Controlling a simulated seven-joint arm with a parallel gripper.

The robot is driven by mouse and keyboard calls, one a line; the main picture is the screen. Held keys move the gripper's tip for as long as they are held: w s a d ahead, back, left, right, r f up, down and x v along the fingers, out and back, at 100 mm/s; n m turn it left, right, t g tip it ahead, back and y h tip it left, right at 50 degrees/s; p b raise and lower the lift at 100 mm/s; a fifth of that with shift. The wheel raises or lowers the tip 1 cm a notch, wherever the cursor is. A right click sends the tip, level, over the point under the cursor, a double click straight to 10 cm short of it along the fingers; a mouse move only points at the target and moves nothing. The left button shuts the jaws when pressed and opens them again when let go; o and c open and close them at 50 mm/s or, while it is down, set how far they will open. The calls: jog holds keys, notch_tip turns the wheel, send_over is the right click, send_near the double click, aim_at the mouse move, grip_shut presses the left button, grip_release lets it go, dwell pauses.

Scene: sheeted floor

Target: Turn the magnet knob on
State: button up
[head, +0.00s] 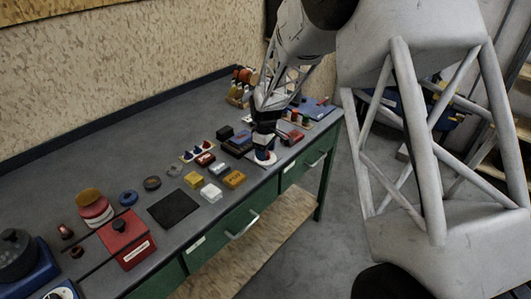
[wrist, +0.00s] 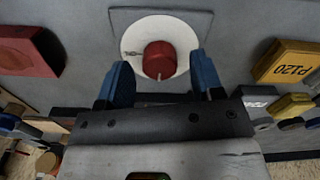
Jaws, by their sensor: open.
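A red round knob (wrist: 159,60) stands on a white dial disc (wrist: 184,34) with a small dark mark at its left, on a grey square plate (wrist: 200,18). No readable label names it as the magnet knob. My gripper (wrist: 161,68) is open and empty, with one blue finger on each side of the knob. A gap shows between each finger and the knob. In the head view my gripper (head: 264,150) points down over the white disc (head: 263,160) near the bench's front edge. There the knob is mostly hidden by the fingers.
A yellow P120 block (wrist: 288,62) lies right of the fingers and a red block (wrist: 28,52) lies left in the wrist view. The bench (head: 110,150) holds several small items, including a red box (head: 126,240) with a black knob and a black mat (head: 174,208).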

jog(key=shift+f, duration=0.5)
jog(key=shift+c, duration=0.4)
jog(key=c, duration=0.8)
jog(key=shift+c, duration=0.2)
